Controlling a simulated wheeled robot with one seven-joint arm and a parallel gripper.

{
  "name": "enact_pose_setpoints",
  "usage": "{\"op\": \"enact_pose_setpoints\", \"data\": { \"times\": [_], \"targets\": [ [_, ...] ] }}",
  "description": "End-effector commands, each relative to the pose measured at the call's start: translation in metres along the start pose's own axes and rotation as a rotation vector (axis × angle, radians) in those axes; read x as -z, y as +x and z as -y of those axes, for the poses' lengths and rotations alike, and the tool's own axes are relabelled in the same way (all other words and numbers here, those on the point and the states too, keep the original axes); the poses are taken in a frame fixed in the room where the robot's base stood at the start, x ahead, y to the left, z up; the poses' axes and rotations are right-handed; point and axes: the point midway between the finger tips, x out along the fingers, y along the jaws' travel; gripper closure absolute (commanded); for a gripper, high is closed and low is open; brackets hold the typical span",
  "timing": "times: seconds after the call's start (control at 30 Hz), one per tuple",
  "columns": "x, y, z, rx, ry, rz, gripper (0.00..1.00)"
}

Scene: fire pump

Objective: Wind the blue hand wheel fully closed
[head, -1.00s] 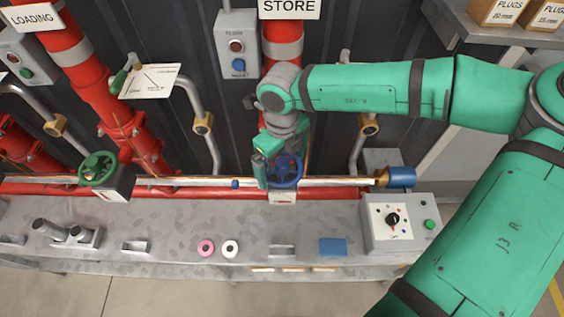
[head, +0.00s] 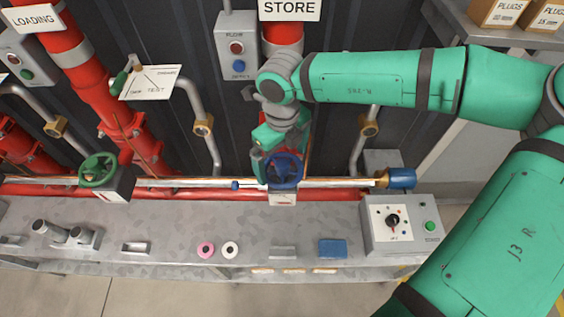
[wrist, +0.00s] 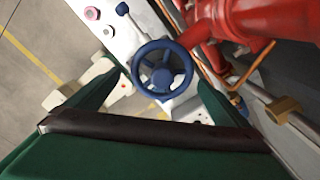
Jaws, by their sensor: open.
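The blue hand wheel (head: 284,170) sits on the pipe line under the STORE sign, above the metal bench. In the wrist view the blue hand wheel (wrist: 162,69) shows whole, with its spokes and hub, ahead of my gripper. My gripper (head: 268,158) is at the wheel's upper left in the head view and hides a little of its edge. In the wrist view the two green fingers of my gripper (wrist: 163,92) are spread apart, with the wheel between and beyond their tips. Whether a finger touches the rim I cannot tell.
A green hand wheel (head: 98,169) stands further left on the same pipe. A control box (head: 398,224) with a black knob stands at the bench's right end. The bench (head: 180,262) holds pink and white rings and a blue block. Red pipes rise behind.

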Motion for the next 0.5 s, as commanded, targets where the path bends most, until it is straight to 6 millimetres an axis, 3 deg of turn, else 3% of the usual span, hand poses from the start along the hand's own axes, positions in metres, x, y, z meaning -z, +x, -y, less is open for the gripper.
{"op": "enact_pose_setpoints", "data": {
  "times": [0.5],
  "targets": [
    [0.000, -0.041, 0.001, 0.002, 0.000, -0.001, 0.00]
  ]
}}
